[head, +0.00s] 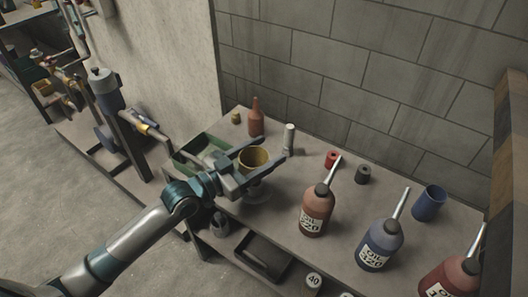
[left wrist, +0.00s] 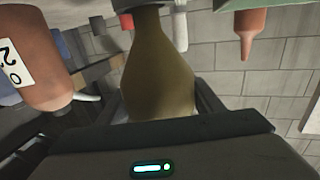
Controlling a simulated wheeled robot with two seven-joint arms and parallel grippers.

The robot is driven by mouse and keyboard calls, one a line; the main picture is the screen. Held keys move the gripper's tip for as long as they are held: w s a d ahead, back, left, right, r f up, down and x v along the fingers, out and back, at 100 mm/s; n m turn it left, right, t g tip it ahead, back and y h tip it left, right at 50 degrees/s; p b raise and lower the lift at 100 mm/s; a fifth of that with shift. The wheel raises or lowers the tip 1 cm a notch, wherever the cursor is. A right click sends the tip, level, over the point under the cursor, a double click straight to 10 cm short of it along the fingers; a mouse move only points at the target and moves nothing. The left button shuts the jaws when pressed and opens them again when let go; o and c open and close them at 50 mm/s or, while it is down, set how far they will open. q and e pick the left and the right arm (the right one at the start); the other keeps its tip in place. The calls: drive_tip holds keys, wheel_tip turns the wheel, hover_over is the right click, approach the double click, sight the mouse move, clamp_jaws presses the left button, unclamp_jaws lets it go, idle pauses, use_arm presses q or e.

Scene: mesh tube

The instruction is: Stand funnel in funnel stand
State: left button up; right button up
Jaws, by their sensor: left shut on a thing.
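A yellow funnel (head: 254,157) is between the fingers of my left gripper (head: 267,150), which is shut on it above the bench. Its wide mouth faces up in the head view. In the left wrist view, which looks upside down, the funnel (left wrist: 158,75) narrows toward the top edge, where a grey edge (left wrist: 160,4) shows at its narrow end. A pale grey round piece (head: 259,193), possibly the funnel stand, shows below the gripper in the head view. The fingers hide part of it. I cannot tell whether the spout is inside it. My right gripper is not in view.
The bench (head: 290,248) holds a green tray (head: 187,160) at left, a red bottle (head: 255,118) and a white tube (head: 289,138) behind. A brown oil bottle (head: 316,212), a blue oil bottle (head: 380,245) and a blue cup (head: 429,204) stand to the right.

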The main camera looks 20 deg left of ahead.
use_arm(q)
drive_tip(key=shift+f+b, duration=0.55)
drive_tip(key=shift+f, duration=0.35)
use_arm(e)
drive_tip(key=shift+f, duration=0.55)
use_arm(q)
drive_tip(key=o, duration=1.2)
drive_tip(key=shift+c, duration=0.2)
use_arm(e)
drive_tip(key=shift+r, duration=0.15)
use_arm(q)
drive_tip(key=shift+s+a+f, duration=0.15)
drive_tip(key=shift+s+a, duration=0.15)
drive_tip(key=shift+s, duration=0.1)
drive_tip(key=b+v, duration=0.1)
drive_tip(key=v, duration=1.5)
drive_tip(key=shift+s+b, duration=0.15)
drive_tip(key=shift+b, duration=0.15)
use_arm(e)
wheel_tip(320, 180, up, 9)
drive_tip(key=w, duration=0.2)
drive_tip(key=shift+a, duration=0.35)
use_arm(q)
drive_tip(key=shift+a, duration=0.15)
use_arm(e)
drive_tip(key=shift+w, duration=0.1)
